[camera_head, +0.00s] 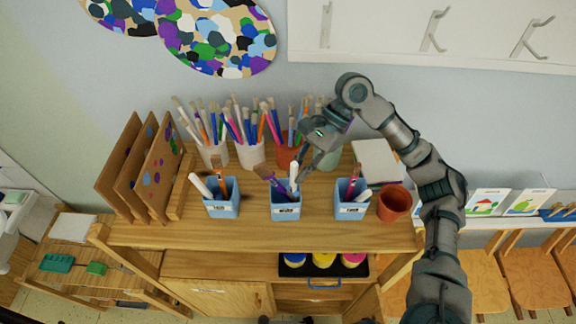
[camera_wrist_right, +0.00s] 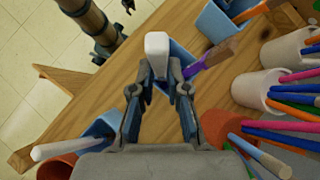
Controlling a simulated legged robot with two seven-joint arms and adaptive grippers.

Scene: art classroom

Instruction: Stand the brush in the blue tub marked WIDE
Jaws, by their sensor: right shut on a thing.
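Three blue tubs with white labels stand in a row on the wooden shelf top: a left tub (camera_head: 222,208), a middle tub (camera_head: 286,211) and a right tub (camera_head: 350,210). The labels are too small to read surely. My right gripper (camera_head: 300,172) is over the middle tub, shut on a white brush (camera_head: 294,170). In the right wrist view my gripper (camera_wrist_right: 160,90) holds the white brush (camera_wrist_right: 157,45) between its fingers at the tub's mouth. The brush looks near upright; its lower end is hidden. A purple brush (camera_head: 266,174) leans in the middle tub. My left gripper is not seen.
White and terracotta pots with many brushes and pencils, including a white pot (camera_head: 250,155), stand behind the tubs. An empty terracotta pot (camera_head: 394,203) stands right of the right tub. Wooden boards (camera_head: 160,170) stand at left. The shelf's front strip (camera_head: 250,236) is clear.

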